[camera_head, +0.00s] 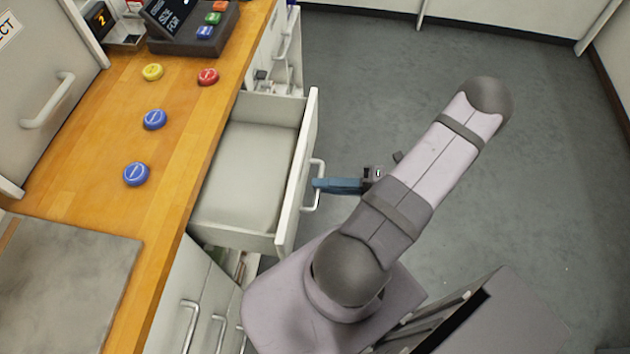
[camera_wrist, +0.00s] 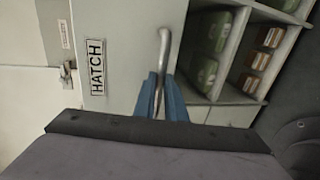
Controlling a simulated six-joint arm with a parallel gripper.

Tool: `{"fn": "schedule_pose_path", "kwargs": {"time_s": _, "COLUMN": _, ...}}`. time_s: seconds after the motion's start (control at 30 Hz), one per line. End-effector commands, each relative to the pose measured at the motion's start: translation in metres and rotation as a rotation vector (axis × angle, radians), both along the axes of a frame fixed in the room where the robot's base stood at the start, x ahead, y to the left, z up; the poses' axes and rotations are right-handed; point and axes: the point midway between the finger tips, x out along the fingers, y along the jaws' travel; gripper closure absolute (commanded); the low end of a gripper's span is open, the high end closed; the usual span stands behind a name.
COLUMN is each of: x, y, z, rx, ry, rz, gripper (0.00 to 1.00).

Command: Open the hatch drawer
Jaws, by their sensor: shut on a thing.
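The hatch drawer (camera_head: 240,165) stands pulled well out from under the wooden counter, and its pale inside looks empty. Its front carries a "HATCH" label (camera_wrist: 97,67) in the wrist view. The bar handle (camera_head: 318,178) is on the outer face of the drawer front; it also shows in the wrist view (camera_wrist: 163,50). My gripper (camera_head: 320,184) is at this handle, and its blue fingers (camera_wrist: 160,98) are shut on the bar, one on each side. The fingers hide part of the bar.
The wooden counter (camera_head: 95,215) bears blue, yellow and red round discs and a dark console (camera_head: 190,20). Other handled fronts (camera_head: 190,315) are below it. Shelves with green packs (camera_wrist: 208,70) show beside the drawer in the wrist view. The grey floor (camera_head: 545,140) at right is clear.

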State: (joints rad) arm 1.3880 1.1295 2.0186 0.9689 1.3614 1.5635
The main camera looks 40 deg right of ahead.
Motion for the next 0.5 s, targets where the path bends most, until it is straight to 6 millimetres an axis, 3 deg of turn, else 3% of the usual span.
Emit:
{"fn": "schedule_pose_path", "kwargs": {"time_s": 0.3, "x": 0.0001, "y": -0.0008, "z": -0.0001, "rx": -0.001, "ry": -0.001, "rz": -0.001, "gripper": 1.0}}
{"fn": "schedule_pose_path", "kwargs": {"time_s": 0.33, "x": 0.0001, "y": -0.0008, "z": 0.0, "rx": -0.001, "ry": -0.001, "rz": -0.001, "gripper": 0.82}}
{"fn": "schedule_pose_path", "kwargs": {"time_s": 0.37, "x": 0.0001, "y": -0.0007, "z": 0.0, "rx": -0.001, "ry": -0.001, "rz": -0.001, "gripper": 0.75}}
{"fn": "schedule_pose_path", "kwargs": {"time_s": 0.5, "x": 0.0001, "y": -0.0006, "z": 0.0001, "rx": -0.001, "ry": -0.001, "rz": 0.0, "gripper": 0.71}}
